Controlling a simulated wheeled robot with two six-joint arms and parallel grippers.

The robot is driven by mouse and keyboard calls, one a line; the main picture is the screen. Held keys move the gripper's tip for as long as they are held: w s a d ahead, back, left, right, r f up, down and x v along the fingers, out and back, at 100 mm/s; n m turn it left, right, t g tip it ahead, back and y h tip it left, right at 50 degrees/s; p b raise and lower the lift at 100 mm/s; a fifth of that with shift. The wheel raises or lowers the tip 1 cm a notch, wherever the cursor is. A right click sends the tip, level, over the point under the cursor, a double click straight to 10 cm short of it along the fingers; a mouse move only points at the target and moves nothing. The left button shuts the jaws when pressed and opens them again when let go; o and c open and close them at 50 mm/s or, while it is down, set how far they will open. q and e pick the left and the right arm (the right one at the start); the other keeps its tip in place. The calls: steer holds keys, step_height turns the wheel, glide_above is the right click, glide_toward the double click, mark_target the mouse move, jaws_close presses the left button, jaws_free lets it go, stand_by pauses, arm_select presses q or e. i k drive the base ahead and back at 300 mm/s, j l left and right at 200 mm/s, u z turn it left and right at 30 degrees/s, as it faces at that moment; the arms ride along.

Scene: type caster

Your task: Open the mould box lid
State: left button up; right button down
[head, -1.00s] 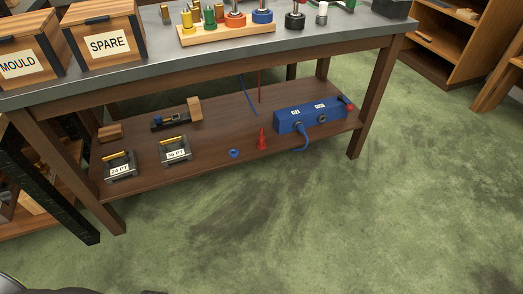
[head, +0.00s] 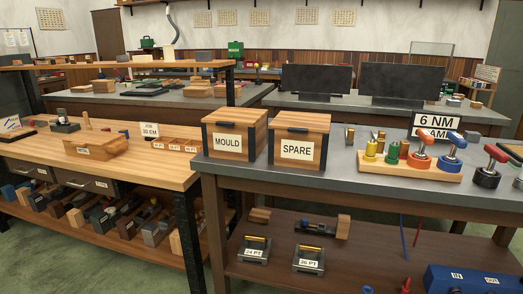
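The mould box (head: 234,136) is a wooden box with dark metal corners and a white MOULD label. It stands at the left end of the grey-topped bench in the head view. Its wooden lid (head: 236,116) is down, with a dark handle strip at the front. A similar box labelled SPARE (head: 298,139) stands just to its right, with its lid also down. Neither of my grippers shows in the head view.
The grey bench (head: 350,182) holds a wooden rack (head: 410,164) of coloured pieces right of the boxes. A lower wooden bench (head: 30,146) stands to the left with small boxes. Green floor (head: 150,262) shows at the lower left.

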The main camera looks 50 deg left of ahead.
mark_target(224, 116)
steer(key=u, duration=1.85)
